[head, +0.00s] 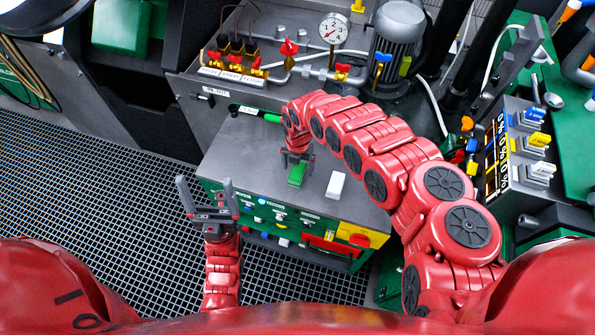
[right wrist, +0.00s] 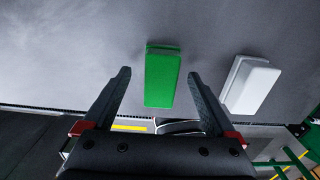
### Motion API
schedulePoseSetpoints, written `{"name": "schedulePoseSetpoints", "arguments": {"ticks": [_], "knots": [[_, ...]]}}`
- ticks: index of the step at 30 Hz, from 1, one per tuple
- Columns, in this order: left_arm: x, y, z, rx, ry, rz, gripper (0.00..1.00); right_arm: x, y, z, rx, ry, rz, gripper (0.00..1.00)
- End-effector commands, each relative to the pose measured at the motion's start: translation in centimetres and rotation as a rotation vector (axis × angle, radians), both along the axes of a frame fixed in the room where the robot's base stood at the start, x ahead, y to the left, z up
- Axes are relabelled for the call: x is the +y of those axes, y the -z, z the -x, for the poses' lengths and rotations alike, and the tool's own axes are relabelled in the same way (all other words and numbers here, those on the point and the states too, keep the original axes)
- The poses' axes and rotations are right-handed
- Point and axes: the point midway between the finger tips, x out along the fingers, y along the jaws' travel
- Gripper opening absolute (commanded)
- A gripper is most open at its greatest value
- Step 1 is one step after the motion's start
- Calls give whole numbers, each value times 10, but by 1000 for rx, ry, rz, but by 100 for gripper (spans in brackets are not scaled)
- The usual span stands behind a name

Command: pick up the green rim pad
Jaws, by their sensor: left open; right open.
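The green rim pad (head: 297,174) is a small green block on the grey top of a cabinet. It lies near the middle of that top in the head view. In the right wrist view the green pad (right wrist: 163,79) appears between the two dark fingers of my open right gripper (right wrist: 157,76), apart from both. In the head view my right gripper (head: 297,158) points down just behind the pad and is partly hidden by its own arm. My left gripper (head: 205,184) is open and empty, fingers up, left of the cabinet.
A white pad (head: 336,185) lies right of the green one and also shows in the right wrist view (right wrist: 250,86). The cabinet (head: 360,208) has a green front with buttons. A bench with a gauge (head: 333,29) and motor (head: 396,38) stands behind. Grating floor (head: 95,190) is clear at left.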

Motion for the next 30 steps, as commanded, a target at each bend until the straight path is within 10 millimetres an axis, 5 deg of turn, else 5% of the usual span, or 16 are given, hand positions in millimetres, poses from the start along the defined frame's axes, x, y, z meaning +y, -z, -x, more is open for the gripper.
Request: {"name": "schedulePoseSetpoints", "arguments": {"ticks": [14, 30], "knots": [[0, -4, 0, 0, 0, 0, 85, -1, 17, 0, -1, 1, 1, 91], [0, -4, 0, 0, 0, 0, 85, -1, 17, 0, -1, 1, 1, 0]]}}
